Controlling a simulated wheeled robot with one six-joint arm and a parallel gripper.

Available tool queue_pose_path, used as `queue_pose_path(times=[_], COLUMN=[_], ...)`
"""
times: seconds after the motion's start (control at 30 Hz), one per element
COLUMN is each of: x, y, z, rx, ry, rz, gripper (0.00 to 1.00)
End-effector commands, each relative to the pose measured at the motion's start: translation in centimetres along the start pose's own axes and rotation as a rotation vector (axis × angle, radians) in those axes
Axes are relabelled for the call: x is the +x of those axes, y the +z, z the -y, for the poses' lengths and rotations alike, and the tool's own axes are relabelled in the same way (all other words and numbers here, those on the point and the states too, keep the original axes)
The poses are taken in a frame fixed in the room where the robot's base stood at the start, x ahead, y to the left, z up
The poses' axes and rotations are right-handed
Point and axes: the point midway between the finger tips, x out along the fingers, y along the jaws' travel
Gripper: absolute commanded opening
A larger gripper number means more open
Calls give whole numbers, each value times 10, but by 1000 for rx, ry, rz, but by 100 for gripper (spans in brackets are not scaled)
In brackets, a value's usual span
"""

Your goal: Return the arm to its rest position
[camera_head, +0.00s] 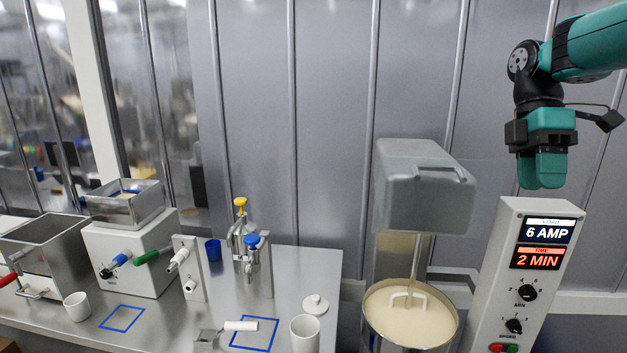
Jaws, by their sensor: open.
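My gripper (543,172) is at the upper right, at the end of my teal and black arm (590,45). It points down and hangs in the air above the control box (523,285). Its teal fingers are seen nearly edge-on, so the gap between them hardly shows. I see nothing held in it. It is apart from the box and from the mixer.
A grey mixer (425,190) stands left of the control box, over a bowl of pale dough (385,310). The steel table (320,265) on the left holds a white machine (130,255), taps, cups (305,335) and a scoop (238,326). A panelled wall stands behind.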

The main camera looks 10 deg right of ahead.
Motion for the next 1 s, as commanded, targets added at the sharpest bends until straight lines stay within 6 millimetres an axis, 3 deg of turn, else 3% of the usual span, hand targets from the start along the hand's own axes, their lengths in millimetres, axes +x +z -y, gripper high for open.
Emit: queue_pose_path(times=[0.23,0.3,0.37,0.47,0.57,0.7,0.8,0.9,1.0], x=[43,56,76,112,162,244,294,331,353], y=[-41,-40,-72,-102,-134,-177,-198,-209,-214], z=[-5,-34,-2,8,18,45,68,86,99], rx=[97,201,101,126,184,284,351,408,448], ry=[61,59,114,164,206,239,231,208,186], rz=[-13,-35,-25,-45,-97,-209,-291,-355,-397], gripper=[42,42,42,42,42,42,42,42,42])
